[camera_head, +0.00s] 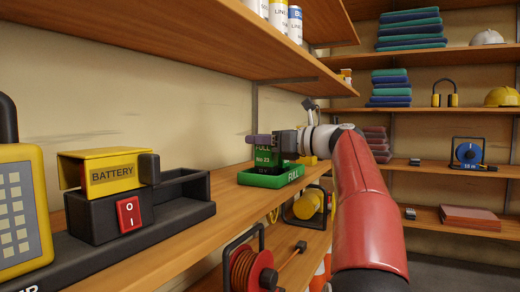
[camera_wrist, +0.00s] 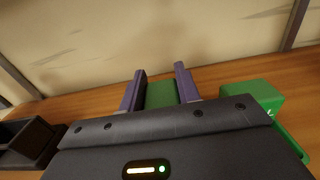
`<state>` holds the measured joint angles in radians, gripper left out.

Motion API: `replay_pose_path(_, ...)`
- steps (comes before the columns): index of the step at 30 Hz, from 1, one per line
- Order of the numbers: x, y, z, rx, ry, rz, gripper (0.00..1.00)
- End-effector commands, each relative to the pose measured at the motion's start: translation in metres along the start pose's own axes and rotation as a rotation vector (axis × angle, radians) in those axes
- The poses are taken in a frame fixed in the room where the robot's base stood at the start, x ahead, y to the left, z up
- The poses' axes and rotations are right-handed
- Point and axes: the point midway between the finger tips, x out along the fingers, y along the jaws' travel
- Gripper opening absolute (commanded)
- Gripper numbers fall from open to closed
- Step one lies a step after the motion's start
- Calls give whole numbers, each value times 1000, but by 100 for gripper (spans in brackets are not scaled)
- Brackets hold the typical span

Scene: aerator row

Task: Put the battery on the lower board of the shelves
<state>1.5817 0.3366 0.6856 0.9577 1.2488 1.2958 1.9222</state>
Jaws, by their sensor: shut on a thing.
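My gripper (camera_head: 259,140) is shut on the battery (camera_head: 268,160), a dark block with a green label reading FULL and No 23. The battery is upright at a green tray (camera_head: 262,182) marked FULL on the middle board (camera_head: 165,232). I cannot tell whether it touches the tray floor. In the wrist view, the battery's green top (camera_wrist: 160,94) shows between the two purple fingers (camera_wrist: 158,86). The lower board (camera_head: 305,245) of the shelves is below, partly hidden by my arm.
A black device with a yellow BATTERY flap (camera_head: 108,174) and red switch stands left on the middle board. A red cable reel (camera_head: 248,270) and a yellow reel (camera_head: 307,204) occupy the lower board. The upper board (camera_head: 200,40) overhangs. Another green block (camera_wrist: 250,98) shows right of the fingers.

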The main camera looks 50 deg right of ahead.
Motion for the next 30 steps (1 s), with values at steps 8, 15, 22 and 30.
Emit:
replay_pose_path(8, 3, 1, -2, -2, -3, 1, 0)
replay_pose_path(15, 3, 1, -10, -3, -2, 2, 0)
replay_pose_path(22, 3, 1, -14, -3, -2, 2, 0)
replay_pose_path(30, 3, 1, -15, -2, -2, 2, 54)
